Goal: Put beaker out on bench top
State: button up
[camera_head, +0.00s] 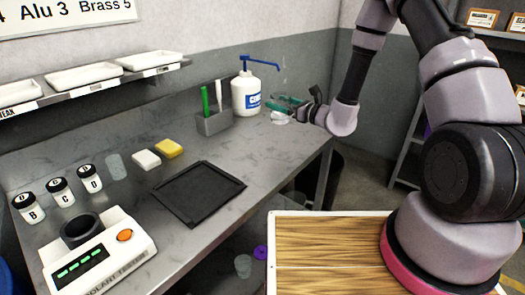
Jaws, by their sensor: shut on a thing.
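My gripper (283,105) is over the far right end of the bench top (268,150), to the right of the white pump bottle. It is shut on a small pale, clear thing (281,118), which looks like a beaker. The wrist and fingers hide part of it. I cannot tell whether its base touches the bench. A further clear cup (243,265) shows low down, below the bench.
A pump bottle (246,95), a grey brush holder (214,123), white and yellow sponges (169,149), a black tray (198,193), several labelled jars (60,191) and a tester (97,255) stand on the bench. Bare bench lies right of the tray.

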jog(key=s+a+n+g+y, duration=0.3)
jog(key=s+a+g, duration=0.1)
jog(key=a, duration=0.2)
jog(key=shift+a+f, duration=0.2)
jog(key=shift+f, duration=4.65)
jog(key=shift+f, duration=0.15)
jog(key=o, duration=1.5)
